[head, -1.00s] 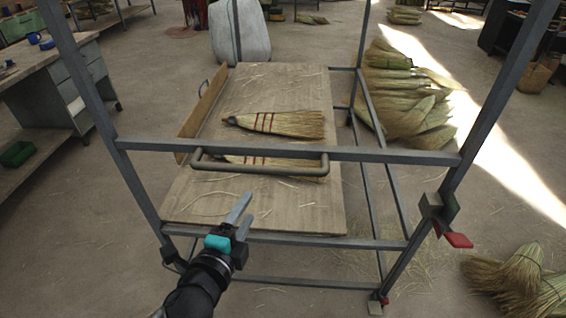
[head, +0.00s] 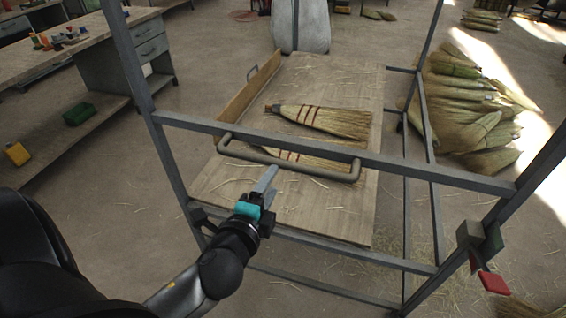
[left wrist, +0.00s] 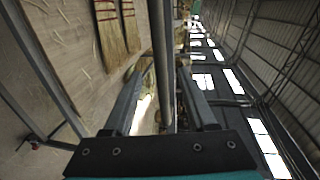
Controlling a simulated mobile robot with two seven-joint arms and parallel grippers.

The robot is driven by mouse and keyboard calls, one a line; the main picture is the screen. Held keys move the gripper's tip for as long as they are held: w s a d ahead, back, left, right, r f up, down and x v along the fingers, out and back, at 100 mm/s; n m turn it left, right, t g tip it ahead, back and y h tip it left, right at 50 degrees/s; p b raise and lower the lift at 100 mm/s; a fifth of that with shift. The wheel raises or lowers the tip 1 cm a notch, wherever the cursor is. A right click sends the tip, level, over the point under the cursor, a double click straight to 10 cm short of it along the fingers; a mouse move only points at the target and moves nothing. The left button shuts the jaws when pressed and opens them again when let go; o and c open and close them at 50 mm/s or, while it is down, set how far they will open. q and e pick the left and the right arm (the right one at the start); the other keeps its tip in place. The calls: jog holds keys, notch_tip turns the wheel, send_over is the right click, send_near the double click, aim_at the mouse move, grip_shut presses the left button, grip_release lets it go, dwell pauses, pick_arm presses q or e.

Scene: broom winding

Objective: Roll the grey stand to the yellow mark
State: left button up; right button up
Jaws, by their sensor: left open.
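The grey stand (head: 480,180) is an upright metal frame with a wooden shelf (head: 228,186). A grey tubular handle (head: 290,168) sits at its near side, below a crossbar. My left gripper (head: 266,182) is open, with its fingertips close to the handle in the head view. In the left wrist view, a dark bar (left wrist: 159,40) runs lengthwise between the two spread fingers; I cannot tell whether they touch it. The yellow mark does not show, and my right gripper is out of view.
Two brooms (head: 325,119) lie on the shelf. A red pedal-like part (head: 494,283) is low on the right post. A workbench (head: 95,45) stands left, a green bin (head: 79,114) on its lower shelf. Broom bundles (head: 465,110) lie right. The floor left of the stand is open.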

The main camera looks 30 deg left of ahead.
aim_at(281, 167)
pick_arm(q)
jog(key=x, duration=0.8)
jog(key=shift+w+b, duration=0.3)
jog(key=shift+w, duration=0.05)
jog(key=shift+f, duration=0.1)
grip_shut()
dwell(1.0)
